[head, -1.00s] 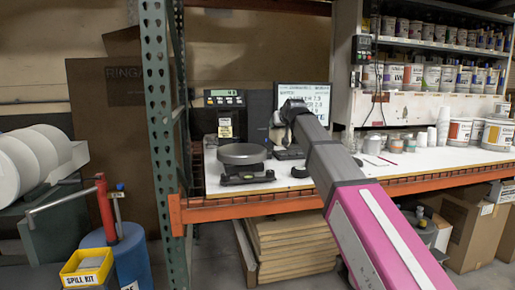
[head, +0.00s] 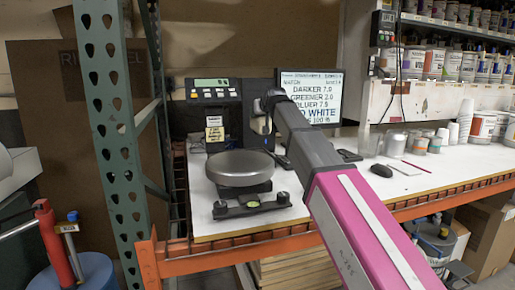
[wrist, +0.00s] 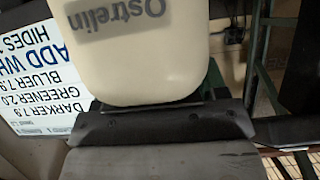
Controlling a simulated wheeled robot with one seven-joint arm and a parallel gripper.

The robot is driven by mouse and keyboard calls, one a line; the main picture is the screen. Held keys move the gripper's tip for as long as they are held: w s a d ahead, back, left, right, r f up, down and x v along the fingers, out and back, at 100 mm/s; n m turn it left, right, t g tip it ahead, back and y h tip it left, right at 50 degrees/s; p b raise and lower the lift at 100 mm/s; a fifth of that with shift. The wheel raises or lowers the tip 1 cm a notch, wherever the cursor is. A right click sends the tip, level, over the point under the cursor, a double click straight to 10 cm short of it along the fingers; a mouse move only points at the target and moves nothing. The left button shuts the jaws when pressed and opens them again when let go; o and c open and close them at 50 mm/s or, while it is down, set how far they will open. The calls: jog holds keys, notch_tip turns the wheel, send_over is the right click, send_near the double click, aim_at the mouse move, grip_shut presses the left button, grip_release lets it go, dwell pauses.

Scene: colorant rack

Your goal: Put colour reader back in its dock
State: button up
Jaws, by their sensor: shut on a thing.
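My gripper (head: 270,100) is at the far end of my grey and pink arm, in front of a dark upright stand (head: 250,122) between the scale's display and the screen. In the wrist view it is shut on a cream, rounded body with dark lettering, which I take to be the colour reader (wrist: 145,70). The reader's top runs out of that view, and in the head view it is mostly hidden by my gripper. The stand may be the dock; I cannot tell for sure, nor whether the reader touches it.
A scale with a round pan (head: 240,167) stands on the white bench (head: 300,212). A green rack post (head: 105,120) rises at left. The lit screen (head: 325,92) is just right of my gripper. Cups (head: 465,115) and tins stand further right.

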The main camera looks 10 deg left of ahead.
notch_tip(320, 180, down, 10)
jog(key=shift+r, duration=0.15)
dwell(0.4)
jog(key=o, duration=1.5)
